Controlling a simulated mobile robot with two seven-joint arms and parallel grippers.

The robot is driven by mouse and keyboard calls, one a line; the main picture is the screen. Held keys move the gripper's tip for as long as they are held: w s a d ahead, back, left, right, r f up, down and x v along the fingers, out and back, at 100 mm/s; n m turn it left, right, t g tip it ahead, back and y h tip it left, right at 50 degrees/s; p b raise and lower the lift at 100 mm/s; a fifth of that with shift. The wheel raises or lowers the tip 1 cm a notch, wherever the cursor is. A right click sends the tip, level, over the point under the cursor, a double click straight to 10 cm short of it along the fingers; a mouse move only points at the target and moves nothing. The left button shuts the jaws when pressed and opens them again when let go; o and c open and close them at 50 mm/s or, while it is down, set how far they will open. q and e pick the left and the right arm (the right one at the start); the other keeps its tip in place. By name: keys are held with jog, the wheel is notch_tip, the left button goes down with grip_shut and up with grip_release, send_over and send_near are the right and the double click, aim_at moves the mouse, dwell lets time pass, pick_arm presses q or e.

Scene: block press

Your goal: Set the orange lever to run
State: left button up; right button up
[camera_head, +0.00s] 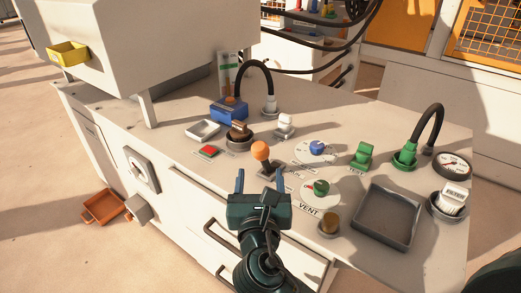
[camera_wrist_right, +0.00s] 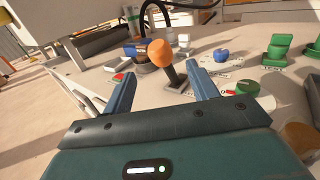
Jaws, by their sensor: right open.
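The orange lever (camera_head: 261,151) stands on the worktop, an orange ball on a dark stalk in a dark base. In the right wrist view the orange lever (camera_wrist_right: 160,54) shows ahead, between the two blue fingers, its stalk tilted. My right gripper (camera_head: 259,178) is open just in front of the lever, its fingers apart and empty. The right gripper (camera_wrist_right: 163,82) in the wrist view does not touch the ball. The label beside the lever is too small to read. My left gripper is not in view.
A red button (camera_head: 208,151) lies left of the lever. A blue knob (camera_head: 317,147) and a green knob (camera_head: 321,187) marked VENT are to the right, with a grey tray (camera_head: 386,218) beyond. A white machine housing (camera_head: 150,40) overhangs the back left.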

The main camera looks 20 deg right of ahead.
aim_at(260, 156)
jog(key=b+x, duration=0.1)
jog(key=x, duration=0.9)
jog(key=shift+w+b, duration=0.1)
jog(key=shift+b, duration=0.2)
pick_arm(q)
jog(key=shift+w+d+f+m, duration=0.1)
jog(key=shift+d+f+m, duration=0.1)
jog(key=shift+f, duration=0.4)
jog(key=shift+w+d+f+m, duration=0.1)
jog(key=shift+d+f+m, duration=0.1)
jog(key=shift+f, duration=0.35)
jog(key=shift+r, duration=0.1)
pick_arm(e)
jog(key=shift+f, duration=0.1)
grip_shut()
